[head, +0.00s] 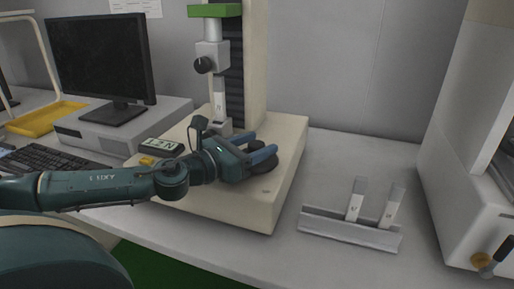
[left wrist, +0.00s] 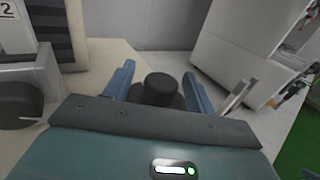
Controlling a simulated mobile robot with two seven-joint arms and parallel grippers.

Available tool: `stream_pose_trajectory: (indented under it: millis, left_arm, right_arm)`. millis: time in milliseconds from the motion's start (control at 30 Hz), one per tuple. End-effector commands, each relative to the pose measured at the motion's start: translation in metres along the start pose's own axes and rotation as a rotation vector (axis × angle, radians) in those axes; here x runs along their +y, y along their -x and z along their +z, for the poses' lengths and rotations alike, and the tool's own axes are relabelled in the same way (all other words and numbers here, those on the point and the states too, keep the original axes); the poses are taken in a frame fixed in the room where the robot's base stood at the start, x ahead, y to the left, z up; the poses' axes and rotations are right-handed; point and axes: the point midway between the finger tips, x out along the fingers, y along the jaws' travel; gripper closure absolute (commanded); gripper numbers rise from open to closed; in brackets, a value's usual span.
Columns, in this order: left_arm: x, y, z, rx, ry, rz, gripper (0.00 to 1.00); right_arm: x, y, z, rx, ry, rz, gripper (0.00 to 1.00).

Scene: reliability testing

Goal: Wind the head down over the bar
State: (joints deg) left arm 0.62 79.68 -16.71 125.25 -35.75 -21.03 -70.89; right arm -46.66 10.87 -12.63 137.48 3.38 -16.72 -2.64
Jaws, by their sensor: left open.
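The testing machine has a head (head: 212,55), a grey block with a black side knob, hanging under a green crosspiece (head: 213,11). A pale upright bar (head: 220,100) stands below it; the head's lower end appears to meet the bar's top, but I cannot tell how far it overlaps. My left gripper (head: 264,143) is open over the machine's base, with its blue fingers near a round black knob (head: 264,166). In the left wrist view this knob (left wrist: 161,88) lies between the open fingers. I cannot tell whether they touch it. My right gripper is not in view.
A metal rack (head: 349,231) with two upright bars stands on the bench to the right of the machine's base (head: 245,209). A white cabinet (head: 458,150) is at the far right. A monitor (head: 101,58) and keyboard (head: 45,158) are on the left. The bench behind the rack is clear.

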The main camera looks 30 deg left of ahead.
Motion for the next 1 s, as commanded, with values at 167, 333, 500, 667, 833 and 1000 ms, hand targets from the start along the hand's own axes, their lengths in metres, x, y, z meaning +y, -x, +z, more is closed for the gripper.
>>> stream_pose_trajectory:
  millis: [167, 333, 500, 667, 833, 1000]
  left_arm:
    - [-0.0018, -0.0036, 0.0005, -0.002, 0.001, -0.006, 0.44]
    - [-0.0022, -0.0042, 0.0005, -0.001, 0.001, -0.008, 0.44]
    - [-0.0022, -0.0041, 0.0005, -0.001, 0.001, -0.008, 0.47]
    - [-0.0022, -0.004, 0.0006, -0.001, 0.001, -0.008, 0.6]
    - [-0.0023, -0.004, 0.0006, -0.001, 0.001, -0.008, 0.74]
    - [-0.0023, -0.0039, 0.0006, -0.001, 0.001, -0.008, 0.88]
  right_arm:
    - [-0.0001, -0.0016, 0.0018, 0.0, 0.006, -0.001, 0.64]
    - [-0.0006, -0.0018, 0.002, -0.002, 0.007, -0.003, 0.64]
    - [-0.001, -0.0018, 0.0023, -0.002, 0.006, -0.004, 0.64]
    - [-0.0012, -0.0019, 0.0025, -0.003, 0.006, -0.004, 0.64]
    - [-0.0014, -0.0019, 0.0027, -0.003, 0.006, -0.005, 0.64]
    - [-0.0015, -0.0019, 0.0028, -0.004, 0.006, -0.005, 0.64]
